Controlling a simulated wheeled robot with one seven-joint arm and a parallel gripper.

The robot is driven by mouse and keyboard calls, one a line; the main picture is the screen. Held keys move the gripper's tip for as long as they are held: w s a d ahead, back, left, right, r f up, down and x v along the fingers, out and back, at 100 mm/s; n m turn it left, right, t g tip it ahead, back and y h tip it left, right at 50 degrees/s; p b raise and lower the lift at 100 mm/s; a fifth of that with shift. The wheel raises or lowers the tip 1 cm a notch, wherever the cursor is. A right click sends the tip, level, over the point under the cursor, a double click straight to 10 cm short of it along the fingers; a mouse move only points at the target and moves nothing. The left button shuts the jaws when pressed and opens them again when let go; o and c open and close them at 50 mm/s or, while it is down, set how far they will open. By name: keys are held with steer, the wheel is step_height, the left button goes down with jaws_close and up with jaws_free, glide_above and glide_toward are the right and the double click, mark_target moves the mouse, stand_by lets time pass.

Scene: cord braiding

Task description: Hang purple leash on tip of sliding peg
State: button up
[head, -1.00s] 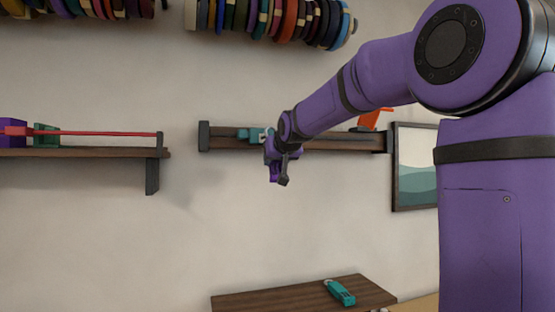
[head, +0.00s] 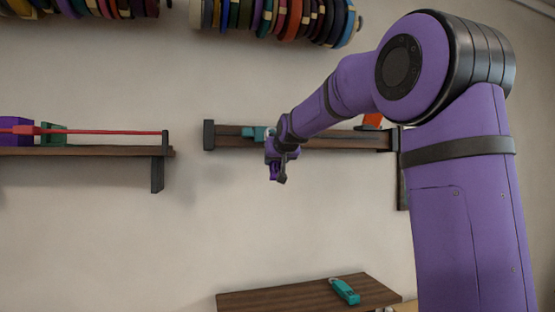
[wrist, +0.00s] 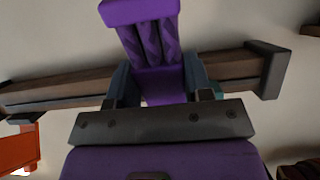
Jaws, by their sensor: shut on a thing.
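The purple leash (wrist: 150,42) shows in the wrist view as a patterned purple strap with a plain band at its top. My gripper (wrist: 158,84) is shut on its lower part, one dark finger on each side. In the head view my gripper (head: 278,170) is small and hangs just in front of and below the wall rail; the leash there merges with my purple arm. A teal block on the rail, seemingly the sliding peg (head: 252,132), is left of my wrist and partly hidden by it. I cannot see its tip clearly or whether the leash touches it.
The wooden rail (head: 335,142) has dark end blocks and an orange piece (head: 372,121) near its right end. A shelf (head: 85,151) with a red rod is at left. Rolls hang above. A table (head: 285,299) with a teal tool (head: 344,291) is below.

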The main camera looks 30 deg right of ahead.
steer(key=shift+x, duration=1.05)
steer(key=shift+w, duration=0.1)
steer(key=o, duration=1.1)
steer(key=v, duration=1.1)
steer(key=s+a+f+n+g+y, duration=0.1)
steer(key=s+a+f+g, duration=0.1)
steer(key=s+a+f, duration=0.3)
steer(key=s+a+f+n+g+y, duration=0.1)
steer(key=s+a+f+g, duration=0.2)
steer(key=s+f, duration=0.9)
steer(key=s+a+f+n+g+y, duration=0.1)
steer(key=s+a+f, duration=0.6)
steer(key=s, duration=1)
steer(key=shift+s+a+f+g+y, duration=0.15)
steer(key=shift+f+g+y, duration=0.15)
steer(key=shift+f+g, duration=0.4)
